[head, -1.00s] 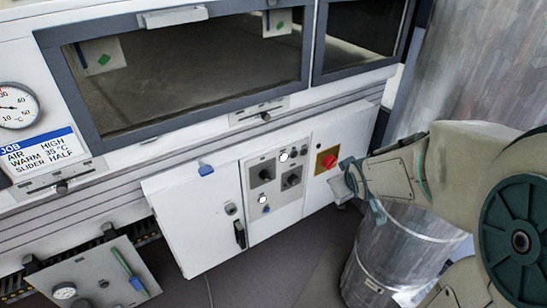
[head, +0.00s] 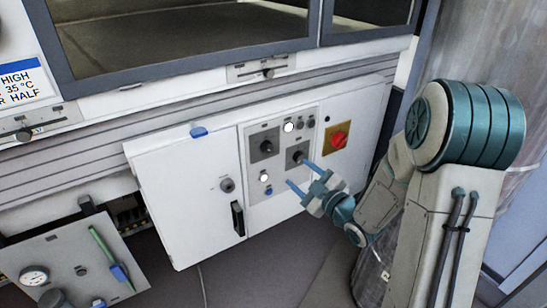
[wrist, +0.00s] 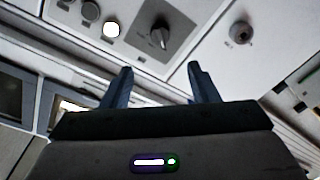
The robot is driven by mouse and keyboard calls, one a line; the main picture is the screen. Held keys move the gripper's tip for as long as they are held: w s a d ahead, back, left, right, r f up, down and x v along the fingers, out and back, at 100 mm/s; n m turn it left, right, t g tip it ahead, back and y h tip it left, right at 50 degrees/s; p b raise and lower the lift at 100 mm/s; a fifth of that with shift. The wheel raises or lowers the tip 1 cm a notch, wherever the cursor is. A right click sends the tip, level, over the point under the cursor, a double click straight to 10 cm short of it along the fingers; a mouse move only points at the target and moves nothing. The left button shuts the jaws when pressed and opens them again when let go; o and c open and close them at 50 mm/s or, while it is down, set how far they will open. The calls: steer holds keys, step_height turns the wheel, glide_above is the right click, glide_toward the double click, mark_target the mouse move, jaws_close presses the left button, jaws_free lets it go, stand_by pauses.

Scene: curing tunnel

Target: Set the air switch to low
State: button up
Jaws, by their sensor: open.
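A white control box carries a grey panel (head: 281,185) with two dark rotary knobs, an upper-left knob (head: 265,146) and a lower-right knob (head: 297,157). Their labels are too small to read, so I cannot tell which is the air switch. My gripper (head: 301,176) is open and empty in front of the panel, its fingertips near the lower-right knob; contact is not clear. In the wrist view, one knob (wrist: 160,35) shows beyond and between the open fingers (wrist: 160,78), with a lit white lamp (wrist: 111,29) beside it.
A red knob on a yellow plate (head: 338,139) is right of the panel. A door with a black handle (head: 238,218) is left. A job card (head: 24,82) partly shows "HIGH", "35 °C" and "HALF". A slider (head: 268,72) runs above the box.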

mark_target(271, 150)
steer(key=b+x, duration=0.1)
steer(key=x, duration=1.2)
steer(key=shift+s+b, duration=0.1)
steer(key=shift+b, duration=0.25)
steer(key=c, duration=1)
